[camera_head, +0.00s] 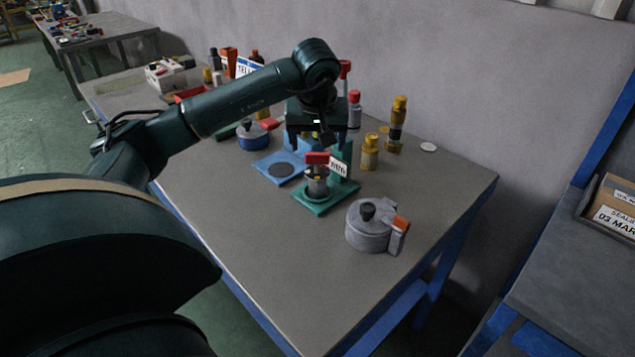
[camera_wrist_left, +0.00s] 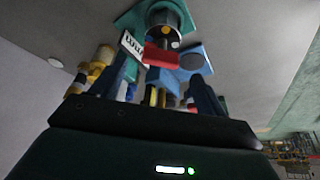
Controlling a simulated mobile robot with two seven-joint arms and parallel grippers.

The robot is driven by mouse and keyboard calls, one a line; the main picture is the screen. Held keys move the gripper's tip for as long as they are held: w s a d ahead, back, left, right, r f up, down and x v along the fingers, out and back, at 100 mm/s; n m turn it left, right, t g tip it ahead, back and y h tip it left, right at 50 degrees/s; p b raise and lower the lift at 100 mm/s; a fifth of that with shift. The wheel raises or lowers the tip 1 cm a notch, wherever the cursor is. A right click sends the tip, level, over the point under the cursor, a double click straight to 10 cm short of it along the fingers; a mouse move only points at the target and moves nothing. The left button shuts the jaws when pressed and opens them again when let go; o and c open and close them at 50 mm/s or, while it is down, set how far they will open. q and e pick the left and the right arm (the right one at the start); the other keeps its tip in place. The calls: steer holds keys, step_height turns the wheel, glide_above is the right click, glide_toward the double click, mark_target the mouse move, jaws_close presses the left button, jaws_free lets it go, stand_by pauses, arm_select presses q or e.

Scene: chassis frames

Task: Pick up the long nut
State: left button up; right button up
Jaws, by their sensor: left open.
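My left gripper (camera_head: 315,143) is open above the table, pointing down, beside the green fixture and its red-topped part. In the left wrist view the two fingers (camera_wrist_left: 163,88) are spread, with narrow yellow pieces (camera_wrist_left: 157,97) visible between them; how far away these are is unclear. I cannot tell for sure which thing is the long nut. A green base (camera_head: 322,206) carries a grey metal cylinder (camera_head: 316,184) under a red block (camera_head: 317,158), with a white label beside it. The fixture also shows in the wrist view (camera_wrist_left: 125,20). My right gripper is not in view.
A blue plate (camera_head: 262,166) with a dark disc lies left of the fixture. A grey lidded pot (camera_head: 366,234) stands in front right. The table's (camera_head: 260,255) front left is clear.

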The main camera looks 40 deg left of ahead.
mark_target(317, 153)
arm_select(q)
steer(key=shift+p+x, duration=0.35)
steer(key=shift+x, duration=3.1)
steer(key=shift+c, duration=0.5)
steer(key=c, duration=1.5)
